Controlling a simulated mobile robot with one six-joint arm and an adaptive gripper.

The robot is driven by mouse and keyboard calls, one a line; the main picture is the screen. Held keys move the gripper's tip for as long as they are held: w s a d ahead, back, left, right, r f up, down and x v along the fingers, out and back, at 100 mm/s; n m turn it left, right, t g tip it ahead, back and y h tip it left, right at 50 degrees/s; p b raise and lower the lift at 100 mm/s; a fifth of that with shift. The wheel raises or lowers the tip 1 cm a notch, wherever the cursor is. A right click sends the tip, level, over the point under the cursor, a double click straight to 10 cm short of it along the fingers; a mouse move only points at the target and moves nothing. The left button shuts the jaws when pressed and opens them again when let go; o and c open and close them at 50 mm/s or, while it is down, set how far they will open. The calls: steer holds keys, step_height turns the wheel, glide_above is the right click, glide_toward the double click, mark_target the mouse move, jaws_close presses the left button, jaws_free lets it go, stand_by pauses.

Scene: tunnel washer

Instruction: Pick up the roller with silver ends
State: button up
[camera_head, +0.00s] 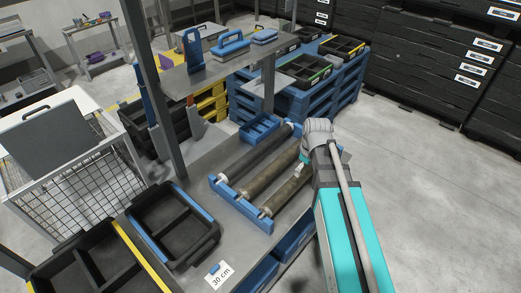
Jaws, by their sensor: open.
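Three long rollers lie side by side across a blue rack (238,200) on the grey bench. The far one is a dark grey roller (256,150). The middle one is a brown roller (268,174), and the near one is also a brown roller (284,193). Pale, silvery ends show at the left of the rollers; I cannot tell clearly how the ends differ. My teal and grey arm reaches in from the lower right and covers the right ends of the two brown rollers. My gripper cannot be made out; the arm hides that spot.
A small blue tray (261,130) sits behind the rollers. A black divided bin (207,242) is left of the rack. A dark post (162,110) and a raised shelf (207,76) with blue-handled tools stand behind. Open floor (410,150) lies to the right.

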steer(key=w+a+r+n+p, duration=0.1)
steer(key=w+a+r+n, duration=0.1)
steer(key=w+a+n, duration=0.5)
steer(key=n+t+y+p, duration=0.1)
steer(key=n+y+p, duration=0.1)
steer(key=n, duration=0.9)
glide_toward(260, 147)
steer(key=r, duration=0.2)
steer(key=shift+s+f, duration=0.25)
steer(key=shift+s, duration=0.1)
steer(key=shift+f, duration=0.15)
steer(key=b+x, duration=0.8)
steer(key=shift+w+f, duration=0.15)
steer(key=shift+f+b, duration=0.1)
steer(key=shift+b, duration=0.25)
steer(key=shift+b+x, duration=2.4)
steer(key=shift+x, duration=0.15)
steer(key=shift+d, duration=0.15)
